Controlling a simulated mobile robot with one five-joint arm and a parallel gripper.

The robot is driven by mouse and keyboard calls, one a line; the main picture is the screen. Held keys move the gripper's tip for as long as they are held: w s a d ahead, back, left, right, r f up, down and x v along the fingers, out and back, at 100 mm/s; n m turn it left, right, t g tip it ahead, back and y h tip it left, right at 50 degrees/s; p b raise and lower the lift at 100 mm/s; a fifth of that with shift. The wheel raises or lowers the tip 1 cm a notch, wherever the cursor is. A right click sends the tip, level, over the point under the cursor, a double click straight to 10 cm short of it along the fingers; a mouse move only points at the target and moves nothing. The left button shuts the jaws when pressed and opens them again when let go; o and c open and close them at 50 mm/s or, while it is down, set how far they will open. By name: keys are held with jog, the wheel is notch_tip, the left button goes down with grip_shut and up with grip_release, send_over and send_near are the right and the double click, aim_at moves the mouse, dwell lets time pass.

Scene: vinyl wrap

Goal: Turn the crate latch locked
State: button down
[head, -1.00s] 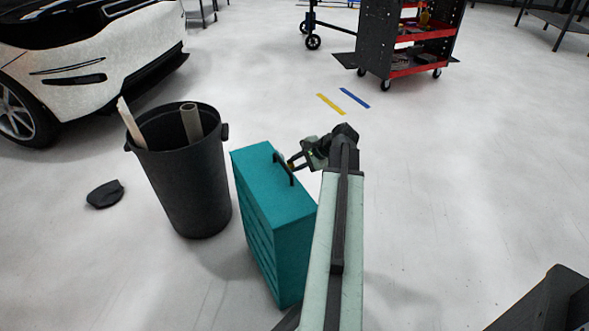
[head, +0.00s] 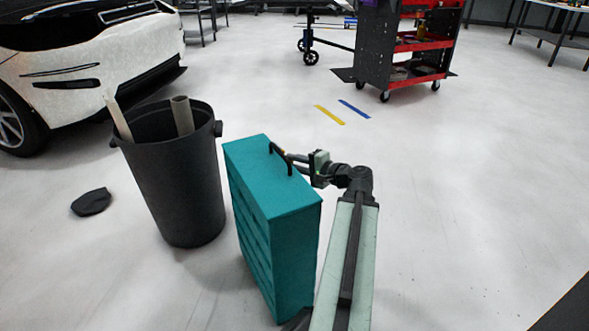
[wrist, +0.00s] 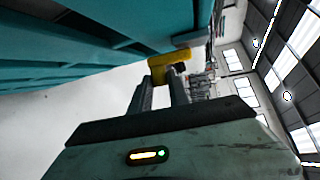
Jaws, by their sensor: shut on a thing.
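My gripper (head: 291,157) reaches in from the right at the level of the crate's top, close to the handle. In the wrist view my gripper (wrist: 166,82) is shut on a small yellow piece (wrist: 169,64), which looks like the latch, beside the teal crate wall (wrist: 110,30). The head view does not show the latch clearly. I cannot tell how far the latch is turned.
A dark bin (head: 175,185) with tubes in it stands just left of the crate. A dark object (head: 91,202) lies on the floor further left, near a white car (head: 85,70). A red and black tool cart (head: 408,50) stands at the back. The floor to the right is open.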

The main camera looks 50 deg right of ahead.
dwell(0.3)
jog(key=c, duration=1.3)
grip_release()
jog(key=shift+o, duration=0.2)
